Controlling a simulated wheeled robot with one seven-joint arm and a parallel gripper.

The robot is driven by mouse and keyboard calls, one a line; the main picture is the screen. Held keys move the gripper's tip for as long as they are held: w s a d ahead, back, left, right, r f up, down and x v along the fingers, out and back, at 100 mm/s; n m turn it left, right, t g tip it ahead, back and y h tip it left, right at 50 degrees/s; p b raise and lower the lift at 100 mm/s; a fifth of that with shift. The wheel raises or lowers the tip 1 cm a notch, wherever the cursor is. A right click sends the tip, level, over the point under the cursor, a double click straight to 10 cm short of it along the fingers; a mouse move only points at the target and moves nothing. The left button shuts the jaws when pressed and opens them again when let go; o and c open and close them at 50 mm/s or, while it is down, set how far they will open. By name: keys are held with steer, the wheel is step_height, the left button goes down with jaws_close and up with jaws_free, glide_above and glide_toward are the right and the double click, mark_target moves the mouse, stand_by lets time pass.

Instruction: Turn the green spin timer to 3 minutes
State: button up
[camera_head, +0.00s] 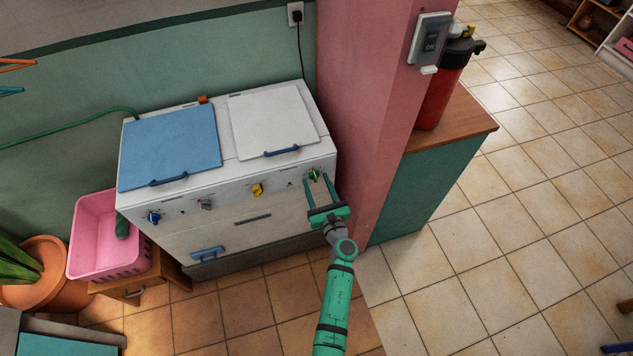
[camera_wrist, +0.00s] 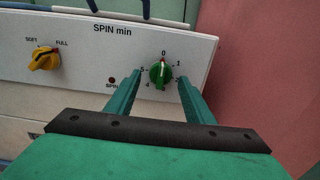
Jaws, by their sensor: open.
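The green spin timer (camera_wrist: 160,73) is a round knob at the right end of the white front panel. Its pointer is up at 0 on a dial with numbers 0 to 5 around it, under the label "SPIN min". It also shows small in the head view (camera_head: 314,175). My gripper (camera_wrist: 160,82) is open, with one green finger on each side of the knob. In the head view my gripper (camera_head: 320,181) reaches up to the panel's right end. I cannot tell whether the fingers touch the knob.
A yellow knob (camera_wrist: 45,59) marked SOFT and FULL sits left on the panel. The white washer (camera_head: 200,240) has a blue lid (camera_head: 170,145) and a white lid (camera_head: 272,120). A pink pillar (camera_head: 362,100) stands close right of the timer. The tiled floor (camera_head: 520,240) on the right is open.

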steer(key=shift+w+a, duration=0.15)
steer(key=shift+w, duration=0.35)
steer(key=c, duration=1)
